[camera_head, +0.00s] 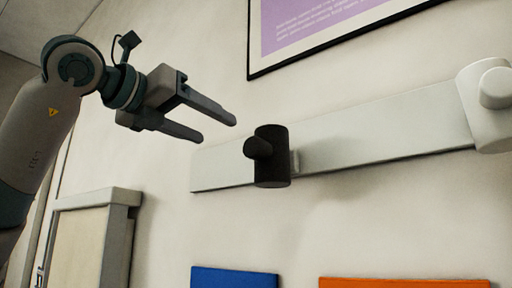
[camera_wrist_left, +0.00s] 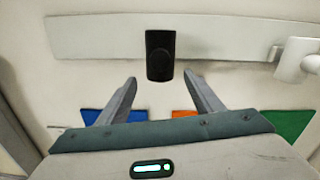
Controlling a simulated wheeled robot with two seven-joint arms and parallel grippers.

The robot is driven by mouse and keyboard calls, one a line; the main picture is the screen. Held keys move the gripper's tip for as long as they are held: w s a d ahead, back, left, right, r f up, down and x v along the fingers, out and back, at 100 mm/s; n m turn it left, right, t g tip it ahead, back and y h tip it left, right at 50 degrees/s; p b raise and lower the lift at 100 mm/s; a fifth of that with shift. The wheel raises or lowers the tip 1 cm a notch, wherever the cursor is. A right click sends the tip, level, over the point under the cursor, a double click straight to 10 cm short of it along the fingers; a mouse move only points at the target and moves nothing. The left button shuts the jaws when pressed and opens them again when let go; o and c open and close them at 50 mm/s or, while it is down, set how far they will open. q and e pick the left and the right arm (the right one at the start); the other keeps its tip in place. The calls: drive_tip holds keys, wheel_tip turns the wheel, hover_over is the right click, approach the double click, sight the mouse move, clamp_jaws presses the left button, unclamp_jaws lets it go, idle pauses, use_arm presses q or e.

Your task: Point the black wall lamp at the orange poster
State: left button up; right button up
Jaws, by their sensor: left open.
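The black wall lamp (camera_head: 273,170) is a short upright cylinder with a round knob on its front left, mounted on a pale wall rail (camera_head: 380,136). It also shows in the left wrist view (camera_wrist_left: 160,45), just beyond the fingertips. The top edge of the orange poster (camera_head: 405,283) shows at the bottom of the head view, below and right of the lamp; a piece shows between the fingers in the wrist view (camera_wrist_left: 184,113). My left gripper (camera_head: 217,131) is open and empty, up and left of the lamp, apart from it. I cannot tell where the lamp points.
A white lamp (camera_head: 488,105) sits at the rail's right end. A blue poster (camera_head: 234,277) is left of the orange one; a green one (camera_wrist_left: 290,124) is at the right in the wrist view. A framed purple poster (camera_head: 320,25) hangs above. A pale framed panel (camera_head: 90,240) stands lower left.

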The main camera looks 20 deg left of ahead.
sight(251, 145)
use_arm(q)
drive_tip(key=p+x, duration=0.6)
drive_tip(key=x, duration=0.9)
drive_tip(key=shift+p, duration=0.3)
drive_tip(key=shift+w+d, duration=0.15)
drive_tip(key=shift+w, duration=0.4)
drive_tip(key=shift+f, duration=0.1)
use_arm(e)
wheel_tip(251, 145, up, 7)
drive_tip(key=s+d, duration=0.1)
drive_tip(key=s, duration=0.1)
drive_tip(key=shift+g, duration=0.3)
drive_tip(key=shift+f, duration=0.1)
